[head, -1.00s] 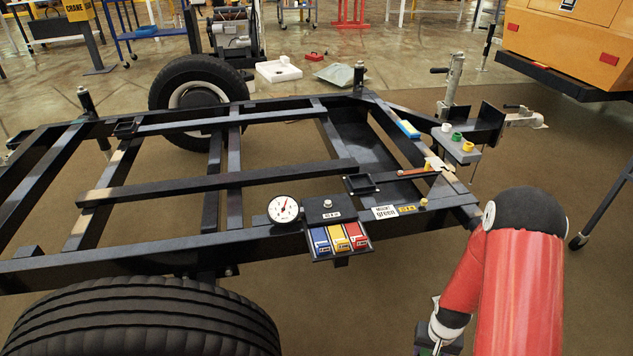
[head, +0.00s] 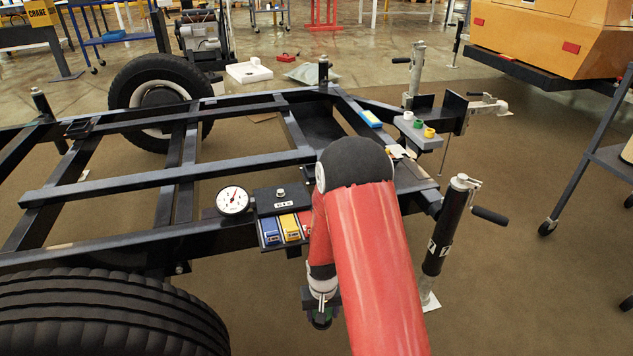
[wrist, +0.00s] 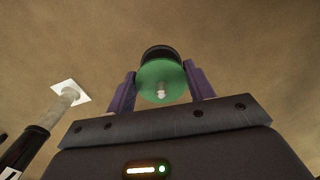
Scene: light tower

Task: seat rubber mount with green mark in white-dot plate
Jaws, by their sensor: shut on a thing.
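My gripper (wrist: 161,88) is shut on the rubber mount (wrist: 161,80), a round black piece with a green face and a pale stud at its centre. In the wrist view the purple fingers hold it at its two sides, with brown floor behind. In the head view my gripper (head: 321,308) hangs in front of the trailer frame, below the frame's near rail and apart from it; the mount (head: 320,322) shows only small and dark at its end. I cannot make out a white-dot plate; my red arm covers part of the frame's right side.
The black trailer frame (head: 120,179) fills the left and middle. A dial gauge (head: 233,200) and blue and yellow boxes (head: 290,227) sit at its near rail. A jack leg (head: 440,235) stands right of my arm. A grey plate with white, green and yellow pieces (head: 418,130) is farther back.

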